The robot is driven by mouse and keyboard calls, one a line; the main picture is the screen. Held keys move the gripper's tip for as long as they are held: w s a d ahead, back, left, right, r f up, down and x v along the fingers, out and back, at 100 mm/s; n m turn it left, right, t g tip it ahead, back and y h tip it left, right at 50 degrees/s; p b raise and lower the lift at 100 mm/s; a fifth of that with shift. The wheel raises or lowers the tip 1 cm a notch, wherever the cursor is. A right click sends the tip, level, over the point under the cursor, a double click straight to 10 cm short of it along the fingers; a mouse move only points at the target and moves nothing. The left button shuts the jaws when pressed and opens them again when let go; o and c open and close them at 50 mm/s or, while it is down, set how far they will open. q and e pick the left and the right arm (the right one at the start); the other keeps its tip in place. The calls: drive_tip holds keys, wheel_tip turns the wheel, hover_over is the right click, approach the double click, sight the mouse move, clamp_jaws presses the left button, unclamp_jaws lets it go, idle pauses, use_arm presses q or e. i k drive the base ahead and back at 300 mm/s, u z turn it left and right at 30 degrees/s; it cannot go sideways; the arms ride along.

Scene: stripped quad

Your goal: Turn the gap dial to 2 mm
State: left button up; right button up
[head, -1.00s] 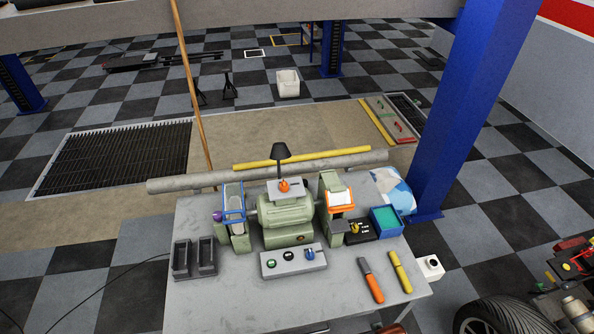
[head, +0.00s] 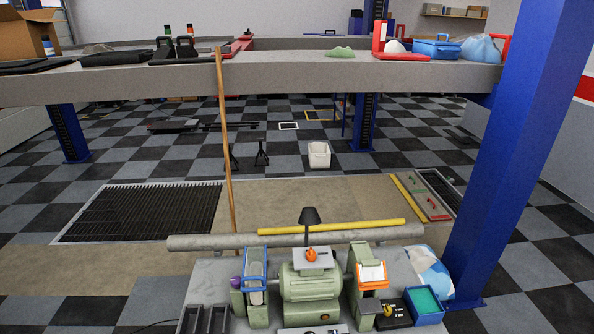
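A green bench grinder (head: 308,287) stands on the grey table (head: 205,272) at the bottom middle of the head view. An orange knob (head: 311,254) sits on the grey plate above its motor. A purple knob (head: 235,281) is at its left end. A yellow knob (head: 387,310) is on a black block at the right. A grey control box (head: 290,331) in front is mostly cut off by the bottom edge. I cannot tell which knob is the gap dial, and no scale is readable. Neither gripper is in view.
Black bins (head: 190,319) stand left on the table, and a blue tray (head: 424,304) stands right. A grey pipe (head: 205,242) and a leaning wooden pole (head: 230,190) are behind. A blue post (head: 505,150) rises at the right. A grey beam carrying items crosses above.

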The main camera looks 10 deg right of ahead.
sight(387, 309)
drive_tip(key=u, duration=1.7)
drive_tip(key=k, duration=0.8)
drive_tip(key=z, duration=1.65)
